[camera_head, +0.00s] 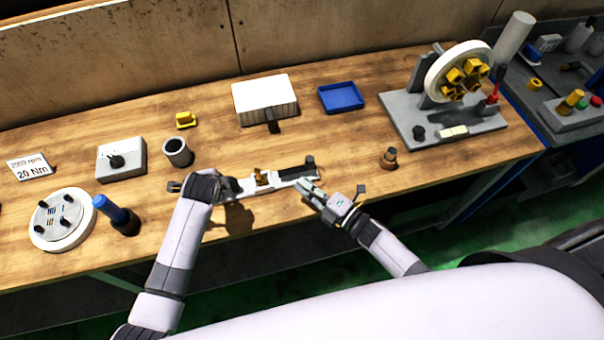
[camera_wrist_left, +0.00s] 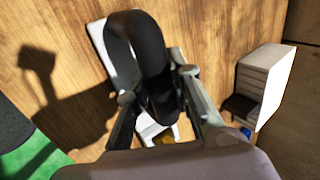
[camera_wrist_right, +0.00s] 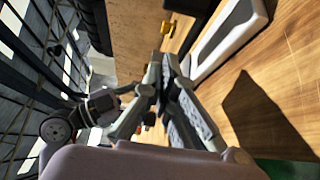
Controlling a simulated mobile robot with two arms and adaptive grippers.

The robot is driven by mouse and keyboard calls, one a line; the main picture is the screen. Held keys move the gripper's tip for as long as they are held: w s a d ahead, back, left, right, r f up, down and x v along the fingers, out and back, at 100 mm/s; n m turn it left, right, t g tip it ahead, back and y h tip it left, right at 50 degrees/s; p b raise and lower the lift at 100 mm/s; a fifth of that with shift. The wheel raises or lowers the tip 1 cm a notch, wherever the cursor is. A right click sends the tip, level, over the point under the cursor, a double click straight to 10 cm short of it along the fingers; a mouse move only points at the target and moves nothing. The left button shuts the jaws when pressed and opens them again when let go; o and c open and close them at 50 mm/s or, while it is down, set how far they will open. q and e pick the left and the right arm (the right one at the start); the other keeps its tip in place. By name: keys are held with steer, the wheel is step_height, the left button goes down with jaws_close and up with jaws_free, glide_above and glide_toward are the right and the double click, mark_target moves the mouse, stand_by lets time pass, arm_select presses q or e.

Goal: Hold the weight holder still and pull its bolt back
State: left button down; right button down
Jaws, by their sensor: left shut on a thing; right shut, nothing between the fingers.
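The weight holder (camera_head: 285,179) is a long pale bar with a yellow part (camera_head: 261,176) on its middle and a black end piece (camera_head: 310,163) at its right end. My left gripper (camera_head: 229,187) is at its left end. In the left wrist view, the left gripper (camera_wrist_left: 157,84) is shut on a thick black loop handle (camera_wrist_left: 141,35) of the holder. My right gripper (camera_head: 304,187) is shut and empty just in front of the holder's right end. In the right wrist view, the right gripper (camera_wrist_right: 169,65) is beside the white holder (camera_wrist_right: 232,38). I cannot make out the bolt clearly.
A grey cup (camera_head: 177,152), a dial box (camera_head: 121,159) and a blue-handled tool (camera_head: 115,214) stand left. A white box (camera_head: 265,100) and a blue tray (camera_head: 341,97) lie behind. A brown knob-like part (camera_head: 389,158) stands right, before the wheel fixture (camera_head: 459,71).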

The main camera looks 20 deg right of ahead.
arm_select(q)
steer(key=shift+s, duration=0.1)
arm_select(e)
steer(key=v, duration=0.6)
steer(key=shift+s+d+r, duration=0.1)
steer(key=shift+s+d, duration=0.05)
arm_select(q)
steer(key=shift+d, duration=0.1)
steer(key=c, duration=1.4)
jaws_free()
steer(key=shift+o, duration=0.2)
steer(key=v, duration=1.2)
